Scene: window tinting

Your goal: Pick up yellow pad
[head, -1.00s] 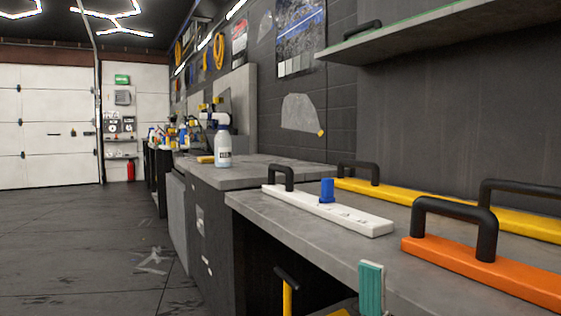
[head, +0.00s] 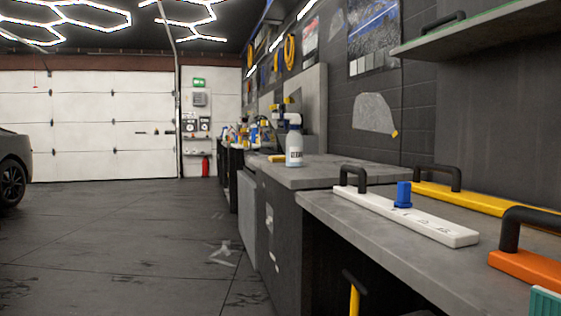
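A small flat yellow block (head: 277,158), which looks like a pad, lies on the far grey counter (head: 330,174). Neither of my grippers is in view.
The near counter (head: 365,218) holds a white bar tool (head: 440,228) with a black handle, a blue piece (head: 403,194), a yellow bar tool (head: 480,201) and an orange one (head: 528,268). A dark car (head: 12,170) stands left. The floor (head: 120,240) between is clear.

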